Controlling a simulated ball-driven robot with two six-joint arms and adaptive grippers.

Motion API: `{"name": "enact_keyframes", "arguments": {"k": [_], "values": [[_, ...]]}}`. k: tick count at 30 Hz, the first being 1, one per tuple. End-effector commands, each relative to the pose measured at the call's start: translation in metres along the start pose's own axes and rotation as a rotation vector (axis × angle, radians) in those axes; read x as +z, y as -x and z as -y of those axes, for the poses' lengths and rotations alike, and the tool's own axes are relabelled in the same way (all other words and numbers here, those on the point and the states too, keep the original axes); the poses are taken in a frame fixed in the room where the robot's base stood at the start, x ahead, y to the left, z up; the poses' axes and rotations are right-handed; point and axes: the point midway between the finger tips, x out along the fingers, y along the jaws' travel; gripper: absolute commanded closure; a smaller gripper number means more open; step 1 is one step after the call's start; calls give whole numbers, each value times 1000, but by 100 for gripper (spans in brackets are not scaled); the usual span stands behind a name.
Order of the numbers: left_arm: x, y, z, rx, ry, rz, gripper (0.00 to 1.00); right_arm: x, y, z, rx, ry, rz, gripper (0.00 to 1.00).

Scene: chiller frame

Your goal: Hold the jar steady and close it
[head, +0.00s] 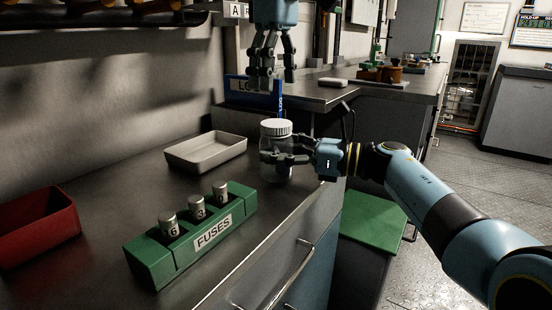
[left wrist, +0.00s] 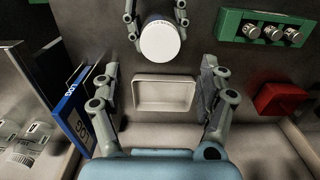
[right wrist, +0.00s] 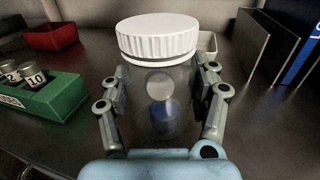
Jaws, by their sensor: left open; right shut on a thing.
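A clear jar (head: 276,165) with a white ribbed lid (head: 276,128) on its mouth stands upright on the counter near its edge. My right gripper (head: 285,158) is shut on the jar's body from the right; in the right wrist view its fingers (right wrist: 162,105) flank the glass below the lid (right wrist: 158,40). Something bluish shows through the glass. My left gripper (head: 270,76) is open and empty, pointing down above the jar. In the left wrist view the white lid (left wrist: 161,41) lies beyond the left fingers (left wrist: 164,95). Whether the lid is tight cannot be told.
A grey tray (head: 236,151) lies left of the jar. A green fuse holder (head: 155,265) and a red bin (head: 72,232) stand farther left. A blue log book (head: 237,88) stands behind the jar. Bare counter lies between the tray and fuse holder.

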Motion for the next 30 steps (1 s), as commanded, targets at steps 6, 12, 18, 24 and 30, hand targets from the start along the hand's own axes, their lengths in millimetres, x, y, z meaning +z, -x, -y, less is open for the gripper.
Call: {"name": "enact_keyframes", "arguments": {"k": [6,12,18,24,30], "values": [[0,-11,0,-2,-1,2,24,-1,0,0,0,0,-1,100],[0,-42,0,-2,-1,2,24,-1,0,0,0,0,-1,100],[0,-68,0,-2,-1,2,24,-1,0,0,0,0,-1,100],[0,-80,0,0,-1,0,24,-1,0,0,-1,0,-1,100],[0,-80,0,0,-1,0,24,-1,0,0,0,0,-1,100]]}}
